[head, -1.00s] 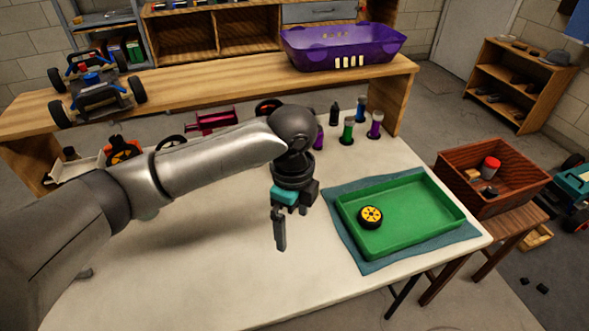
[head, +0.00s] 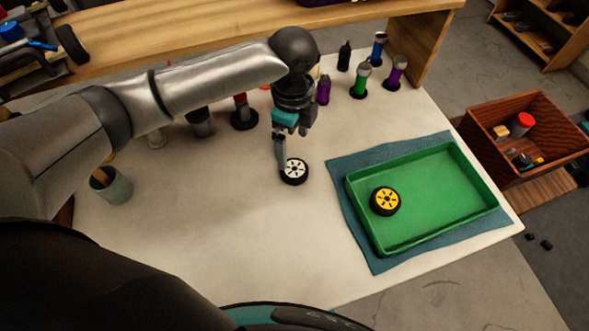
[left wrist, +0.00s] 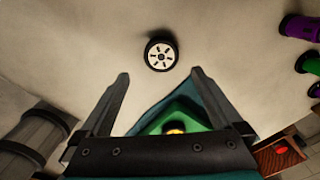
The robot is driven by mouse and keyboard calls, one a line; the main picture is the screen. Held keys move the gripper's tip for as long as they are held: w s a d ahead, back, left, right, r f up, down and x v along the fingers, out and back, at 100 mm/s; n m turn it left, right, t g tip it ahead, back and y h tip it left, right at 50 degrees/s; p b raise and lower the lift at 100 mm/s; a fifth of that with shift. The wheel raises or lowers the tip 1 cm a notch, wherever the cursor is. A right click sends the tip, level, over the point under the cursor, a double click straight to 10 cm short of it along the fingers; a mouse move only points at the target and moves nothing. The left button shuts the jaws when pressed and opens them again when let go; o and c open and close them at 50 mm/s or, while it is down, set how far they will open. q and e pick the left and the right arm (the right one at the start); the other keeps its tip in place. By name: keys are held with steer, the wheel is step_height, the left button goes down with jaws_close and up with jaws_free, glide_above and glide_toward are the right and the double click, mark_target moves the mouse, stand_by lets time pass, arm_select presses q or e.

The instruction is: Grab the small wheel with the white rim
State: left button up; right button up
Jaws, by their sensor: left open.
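The small wheel with the white rim (head: 294,171) lies flat on the pale table, left of the green tray. In the left wrist view the wheel (left wrist: 161,55) shows beyond the fingertips, roughly centred between them. My left gripper (head: 280,160) hangs over the table with its fingers pointing down, beside the wheel in the head view. Its two fingers are spread apart and empty in the left wrist view (left wrist: 160,80). My right gripper is not in view.
A green tray (head: 455,211) on a blue cloth (head: 352,226) holds a wheel with a yellow rim (head: 385,201). Several bottles, including a green one (head: 361,80), stand at the back. A cup (head: 112,187) stands at the left. The table front is clear.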

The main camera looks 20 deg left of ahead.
mark_target(294, 169)
arm_select(q)
step_height(294, 169, down, 3)
steer(key=shift+f+b, duration=0.2)
steer(key=shift+b, duration=0.2)
steer(key=shift+f, duration=0.7)
step_height(294, 169, down, 4)
steer(key=shift+w+d+f+b, duration=0.1)
steer(key=shift+f+b, duration=0.15)
steer(key=shift+b, duration=0.95)
steer(key=shift+f, duration=0.15)
steer(key=c, duration=1.2)
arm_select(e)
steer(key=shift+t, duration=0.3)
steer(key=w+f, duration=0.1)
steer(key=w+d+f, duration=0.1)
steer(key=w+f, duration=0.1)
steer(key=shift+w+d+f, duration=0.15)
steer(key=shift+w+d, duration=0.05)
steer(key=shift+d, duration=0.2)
